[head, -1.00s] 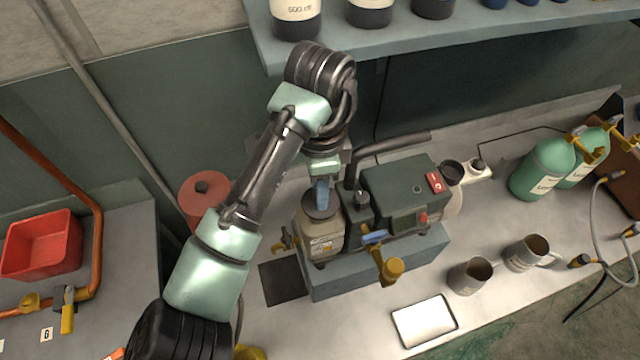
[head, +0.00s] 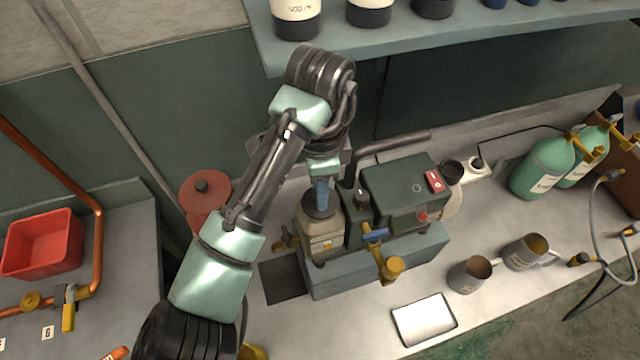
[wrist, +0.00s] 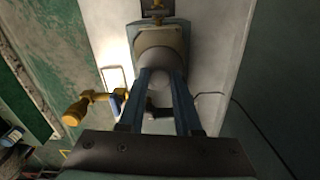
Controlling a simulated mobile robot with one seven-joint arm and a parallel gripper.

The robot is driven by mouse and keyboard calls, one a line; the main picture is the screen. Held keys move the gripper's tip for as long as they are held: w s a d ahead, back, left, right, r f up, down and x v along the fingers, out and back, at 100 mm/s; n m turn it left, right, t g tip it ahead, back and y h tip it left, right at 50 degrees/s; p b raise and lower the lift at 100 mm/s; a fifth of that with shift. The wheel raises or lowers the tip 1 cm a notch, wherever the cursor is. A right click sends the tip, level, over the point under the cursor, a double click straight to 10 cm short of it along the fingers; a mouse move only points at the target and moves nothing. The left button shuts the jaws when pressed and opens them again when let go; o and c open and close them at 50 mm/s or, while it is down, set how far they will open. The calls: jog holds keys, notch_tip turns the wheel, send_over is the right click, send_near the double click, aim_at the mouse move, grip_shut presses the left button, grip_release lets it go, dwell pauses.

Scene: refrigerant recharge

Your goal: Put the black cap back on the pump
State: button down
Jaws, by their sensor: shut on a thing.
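The pump (head: 400,195) is a dark green unit with a black handle, standing on a grey-blue block on the bench. At its left end is a beige, labelled reservoir (head: 322,240). The black cap (head: 318,211) shows as a dark disc at the top of the reservoir, directly under my fingers. My gripper (head: 321,205) points down over it, shut on the cap. Whether the cap is seated or just above the opening cannot be told. In the wrist view, my two blue-grey fingers (wrist: 162,75) reach toward the rounded grey reservoir top; the cap is mostly hidden between them.
A brass fitting with a blue lever (head: 376,236) is at the pump's front. Two mugs (head: 470,274), a white tablet-like plate (head: 424,319) and green bottles (head: 543,168) are to the right. A red canister (head: 205,195) is left. A shelf (head: 400,38) overhangs behind.

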dwell(0.4)
jog(key=shift+c, duration=0.2)
grip_release()
dwell(0.3)
jog(key=shift+r+p, duration=3.35)
jog(key=shift+r, duration=0.15)
grip_shut()
